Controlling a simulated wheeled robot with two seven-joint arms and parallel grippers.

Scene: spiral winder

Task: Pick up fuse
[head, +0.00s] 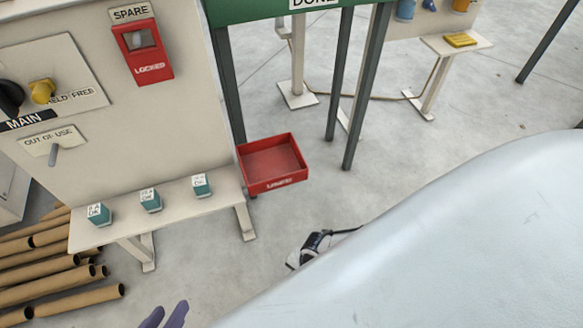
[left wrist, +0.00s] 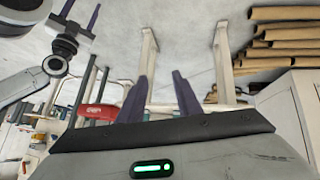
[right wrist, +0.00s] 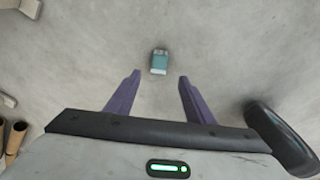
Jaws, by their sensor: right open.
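A teal fuse (right wrist: 159,62) with a pale end lies alone on the grey floor in the right wrist view. My right gripper (right wrist: 158,78) is open and empty, with the fuse beyond and between its purple fingertips, apart from them. Three teal fuses with white labels stand on the bench in the head view: left (head: 99,215), middle (head: 151,201) and right (head: 201,186). My left gripper (head: 165,315) shows only its fingertips at the bottom edge of the head view. In the left wrist view (left wrist: 160,78) its fingers are apart with nothing between them.
The pale bench (head: 175,212) stands before a panel with a red SPARE box (head: 143,52). A red tray (head: 271,163) sits beside the bench. Cardboard tubes (head: 60,275) lie at left. A large pale grey surface hides the lower right of the head view.

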